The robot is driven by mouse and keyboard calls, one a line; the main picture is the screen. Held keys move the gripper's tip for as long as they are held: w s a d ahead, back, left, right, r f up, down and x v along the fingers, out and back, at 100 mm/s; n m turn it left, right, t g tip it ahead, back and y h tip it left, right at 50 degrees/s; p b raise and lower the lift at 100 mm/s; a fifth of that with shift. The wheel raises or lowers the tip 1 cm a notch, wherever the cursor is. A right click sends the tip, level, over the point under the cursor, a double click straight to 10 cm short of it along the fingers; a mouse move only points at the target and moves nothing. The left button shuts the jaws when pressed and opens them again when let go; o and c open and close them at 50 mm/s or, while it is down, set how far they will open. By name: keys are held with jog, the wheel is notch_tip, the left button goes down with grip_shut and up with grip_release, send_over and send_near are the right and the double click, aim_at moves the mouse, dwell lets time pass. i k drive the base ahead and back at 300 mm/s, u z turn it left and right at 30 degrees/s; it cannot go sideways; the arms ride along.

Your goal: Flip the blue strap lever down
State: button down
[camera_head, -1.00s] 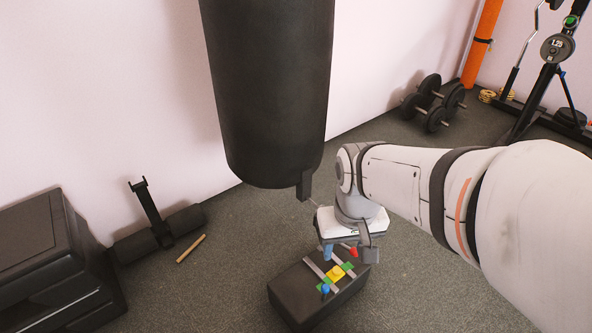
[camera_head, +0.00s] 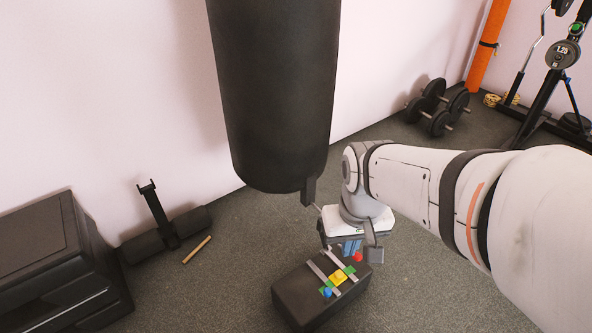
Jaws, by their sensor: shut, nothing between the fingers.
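A small blue piece (camera_head: 327,292), which looks like the blue strap lever, sits at the near end of a strap on the dark box (camera_head: 298,296). It is too small to tell whether it is up or down. My gripper (camera_head: 352,247) is over the far end of the box, with its blue fingers together and nothing between them. It is apart from the blue piece, farther back and to the right. A red knob (camera_head: 357,257) shows just below the fingers; I cannot tell whether they touch it. A yellow block (camera_head: 337,278) lies between the grey straps (camera_head: 322,271).
A black punching bag (camera_head: 272,110) hangs close behind my gripper. A black box-like unit (camera_head: 48,262) is at the left, with a wooden stick (camera_head: 197,250) on the floor nearby. Dumbbells (camera_head: 437,106) lie at the back right. Floor left of the dark box is clear.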

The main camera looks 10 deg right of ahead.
aim_at(327, 291)
jog(key=u, duration=1.15)
jog(key=k, duration=1.15)
jog(key=z, duration=1.15)
jog(key=i, duration=0.95)
jog(key=z, duration=0.05)
